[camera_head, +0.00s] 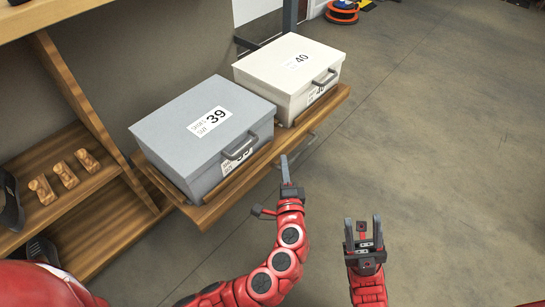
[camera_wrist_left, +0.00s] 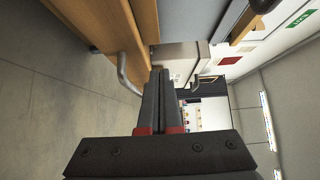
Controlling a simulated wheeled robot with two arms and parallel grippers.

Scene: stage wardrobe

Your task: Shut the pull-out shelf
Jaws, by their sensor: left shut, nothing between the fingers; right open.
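The pull-out shelf (camera_head: 204,217) is a wooden tray standing out over the floor. It holds a grey box marked 39 (camera_head: 185,112) and a white box marked 40 (camera_head: 268,68). A metal handle (camera_head: 300,150) is on its front, partly hidden by my left gripper; the handle also shows in the left wrist view (camera_wrist_left: 124,72). My left gripper (camera_head: 284,158) is shut and empty, its tips close to the shelf front beside the handle. I cannot tell if they touch. My right gripper (camera_head: 363,222) is open and empty, over the floor to the right.
A wooden shelf unit (camera_head: 95,225) with small wooden pieces (camera_head: 66,174) and dark shoes stands at the left. A dark post (camera_head: 289,16) rises behind the white box. The concrete floor (camera_head: 440,130) to the right is clear.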

